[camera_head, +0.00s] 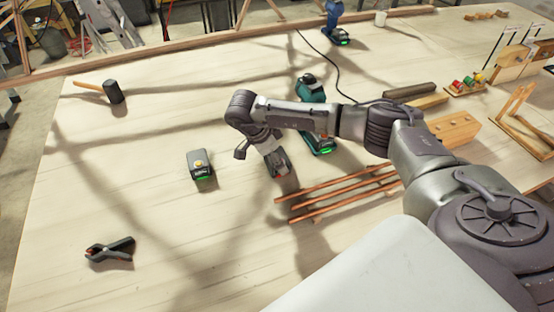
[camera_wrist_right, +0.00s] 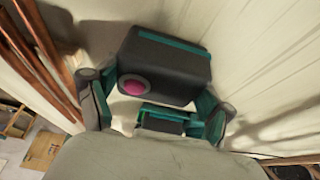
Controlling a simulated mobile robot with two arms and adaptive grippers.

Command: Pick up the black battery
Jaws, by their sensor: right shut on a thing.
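My right gripper (camera_head: 274,158) comes in from the right of the head view and points down at the middle of the table. In the right wrist view its fingers (camera_wrist_right: 155,100) are shut on a black battery (camera_wrist_right: 165,65) with a teal stripe and a pink round button. In the head view the held battery is mostly hidden by the gripper; I cannot tell whether it is clear of the table. My left gripper is not in view.
A teal power tool (camera_head: 312,90) stands behind my arm. A clamp (camera_head: 110,250) and a mallet (camera_head: 112,92) lie on the left. The table (camera_head: 150,200) is clear around the second battery.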

